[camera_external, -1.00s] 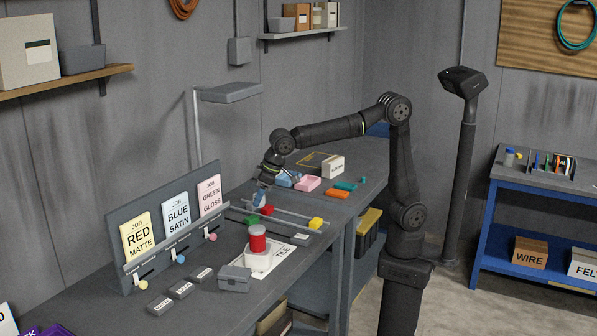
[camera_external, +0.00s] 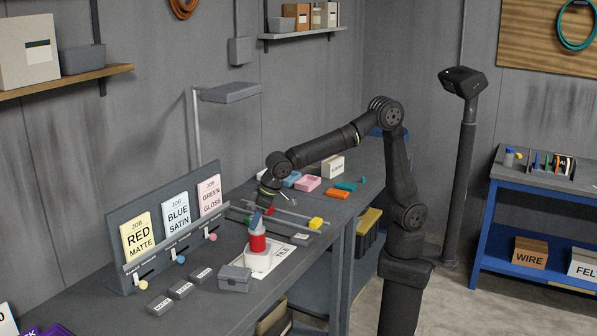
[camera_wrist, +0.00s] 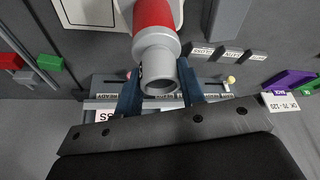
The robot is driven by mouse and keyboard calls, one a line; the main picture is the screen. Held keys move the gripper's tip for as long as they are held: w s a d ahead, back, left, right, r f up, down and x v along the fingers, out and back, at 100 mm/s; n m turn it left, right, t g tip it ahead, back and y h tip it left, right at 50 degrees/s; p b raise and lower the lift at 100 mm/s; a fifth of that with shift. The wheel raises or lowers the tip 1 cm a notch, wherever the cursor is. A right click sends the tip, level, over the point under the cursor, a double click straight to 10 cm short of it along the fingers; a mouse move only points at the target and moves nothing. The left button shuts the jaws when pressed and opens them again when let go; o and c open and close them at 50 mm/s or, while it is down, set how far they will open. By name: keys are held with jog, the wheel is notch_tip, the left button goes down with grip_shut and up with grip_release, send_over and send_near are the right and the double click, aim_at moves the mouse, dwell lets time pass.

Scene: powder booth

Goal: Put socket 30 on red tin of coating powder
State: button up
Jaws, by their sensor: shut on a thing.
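The red tin (camera_external: 257,246) stands upright on a white round base on the bench, over a printed white sheet. In the wrist view the red tin (camera_wrist: 152,14) shows at the top, partly covered by the socket. My gripper (camera_external: 257,222) is just above the tin, pointing down. In the wrist view the blue fingers of my gripper (camera_wrist: 160,95) are shut on a grey stepped socket (camera_wrist: 157,70), with its hollow end towards the camera. The socket lines up with the tin's top. I cannot tell whether they touch. No number is readable on the socket.
A grey lidded box (camera_external: 234,279) stands left of the tin, with several small labelled grey blocks (camera_external: 181,290) beyond. The job card rack (camera_external: 172,240) rises behind. A rail with a yellow block (camera_external: 315,223) lies behind and right of the tin.

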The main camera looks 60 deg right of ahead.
aim_at(252, 216)
jog(key=o, duration=1.1)
jog(key=v, duration=1.2)
jog(key=shift+w+r, duration=0.1)
jog(key=shift+r, duration=0.05)
jog(key=x, duration=1.2)
jog(key=shift+r, duration=1.7)
